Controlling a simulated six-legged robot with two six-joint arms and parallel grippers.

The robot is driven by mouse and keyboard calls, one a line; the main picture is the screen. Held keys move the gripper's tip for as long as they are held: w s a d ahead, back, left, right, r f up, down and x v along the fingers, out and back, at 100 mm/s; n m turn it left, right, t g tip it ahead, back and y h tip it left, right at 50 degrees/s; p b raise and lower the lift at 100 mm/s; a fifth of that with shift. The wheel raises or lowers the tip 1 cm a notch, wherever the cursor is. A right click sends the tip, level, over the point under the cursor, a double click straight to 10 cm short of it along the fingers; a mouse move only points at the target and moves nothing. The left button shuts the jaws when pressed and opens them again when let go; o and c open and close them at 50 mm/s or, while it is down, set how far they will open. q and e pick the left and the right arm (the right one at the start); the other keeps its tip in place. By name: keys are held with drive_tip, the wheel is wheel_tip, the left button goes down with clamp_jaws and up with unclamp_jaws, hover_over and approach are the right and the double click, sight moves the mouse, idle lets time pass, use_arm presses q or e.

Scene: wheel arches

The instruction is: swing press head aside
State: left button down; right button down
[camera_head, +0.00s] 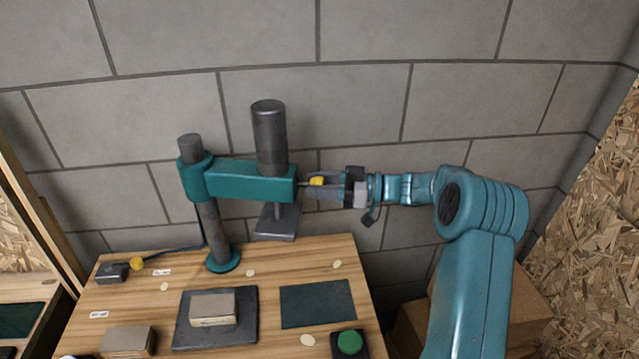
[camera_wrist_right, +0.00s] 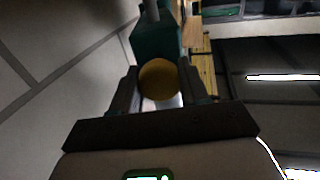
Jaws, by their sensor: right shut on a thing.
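The press has a dark post (camera_head: 213,230) on a green foot and a green swing arm (camera_head: 235,180) reaching right. The press head, a dark cylinder (camera_head: 269,135) with a flat plate (camera_head: 278,222) below, sits near the arm's right end. A yellow knob (camera_head: 317,181) sticks out of that end. My right gripper (camera_head: 322,187) comes from the right and is shut on the knob. In the right wrist view the round knob (camera_wrist_right: 159,80) sits between the fingers of my right gripper (camera_wrist_right: 160,92), with the green arm (camera_wrist_right: 155,40) beyond. My left gripper is not in view.
The wooden table (camera_head: 260,275) holds a dark plate (camera_head: 240,325) with a block (camera_head: 212,308), a dark green mat (camera_head: 317,303), a green button (camera_head: 349,343) and another block (camera_head: 128,341). A black box (camera_head: 112,271) with a cable is at the left. A grey block wall stands behind; cardboard boxes (camera_head: 410,322) are at the right.

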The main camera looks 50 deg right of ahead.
drive_tip(key=c, duration=0.7)
unclamp_jaws()
drive_tip(key=shift+w+d+r, duration=0.15)
drive_tip(key=shift+d+r, duration=0.05)
drive_tip(key=shift+r, duration=0.15)
drive_tip(key=shift+o, duration=0.5)
drive_tip(key=shift+w+f, duration=0.1)
drive_tip(key=shift+f, duration=0.05)
drive_tip(key=shift+s, duration=0.2)
drive_tip(key=b+v, duration=0.3)
drive_tip(key=v, duration=1.3)
drive_tip(key=shift+b, duration=0.3)
drive_tip(key=shift+a, duration=0.15)
drive_tip(key=shift+s, duration=0.1)
